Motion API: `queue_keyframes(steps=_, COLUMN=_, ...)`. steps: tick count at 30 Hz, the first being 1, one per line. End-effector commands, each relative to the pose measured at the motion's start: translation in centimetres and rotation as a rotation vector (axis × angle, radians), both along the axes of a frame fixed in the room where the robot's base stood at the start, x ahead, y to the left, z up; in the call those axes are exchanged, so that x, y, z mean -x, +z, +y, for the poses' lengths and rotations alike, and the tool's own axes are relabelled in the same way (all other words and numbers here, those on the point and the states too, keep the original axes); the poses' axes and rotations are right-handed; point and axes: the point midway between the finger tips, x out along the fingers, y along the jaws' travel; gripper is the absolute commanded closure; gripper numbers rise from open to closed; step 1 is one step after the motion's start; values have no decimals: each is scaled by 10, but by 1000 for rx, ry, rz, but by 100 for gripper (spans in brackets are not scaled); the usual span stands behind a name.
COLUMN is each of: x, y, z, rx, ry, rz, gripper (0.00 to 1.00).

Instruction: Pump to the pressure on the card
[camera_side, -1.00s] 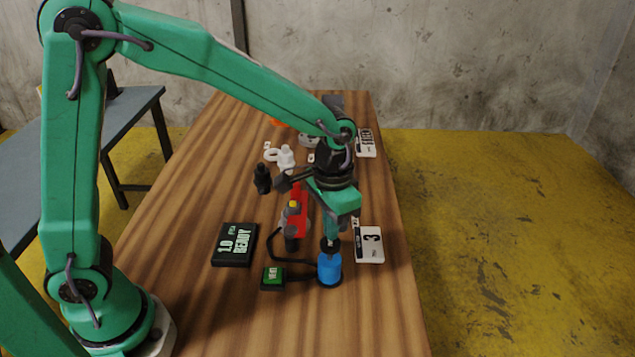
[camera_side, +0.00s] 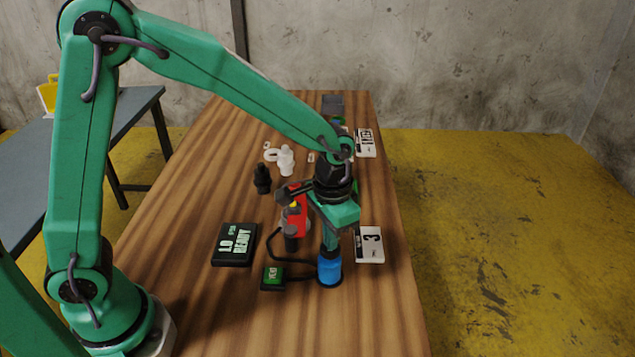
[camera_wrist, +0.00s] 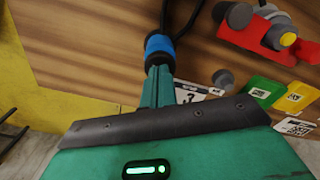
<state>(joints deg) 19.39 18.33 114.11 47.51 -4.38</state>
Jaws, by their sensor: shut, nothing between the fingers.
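My gripper (camera_side: 329,254) points down with its fingers shut and empty, the tips at the top of a blue cylinder (camera_side: 329,273) on the table. The blue cylinder also shows past the fingertips in the wrist view (camera_wrist: 158,45). A black display box (camera_side: 234,244) reads "1.0" and "READY". A small black box with a green face (camera_side: 272,277) lies left of the blue cylinder. A red device with grey and yellow parts (camera_side: 298,215) stands behind, partly hidden by my arm. A white card (camera_side: 369,244) shows "3" right of my gripper.
A black fitting (camera_side: 262,179) and white fittings (camera_side: 286,161) stand farther back, with a white ring (camera_side: 271,155). Another card (camera_side: 366,143) lies near the right edge. Black hoses run beside the blue cylinder. The table front is clear.

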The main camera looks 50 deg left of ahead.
Motion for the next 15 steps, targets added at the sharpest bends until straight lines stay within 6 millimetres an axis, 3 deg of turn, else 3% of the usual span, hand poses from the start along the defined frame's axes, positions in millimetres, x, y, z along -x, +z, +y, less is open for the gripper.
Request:
queue_keyframes(steps=8, x=1, y=-9, z=0, rx=-1, ry=0, rz=4, gripper=100)
queue_keyframes(steps=15, x=0, y=-5, z=0, rx=-1, ry=0, rz=2, gripper=100)
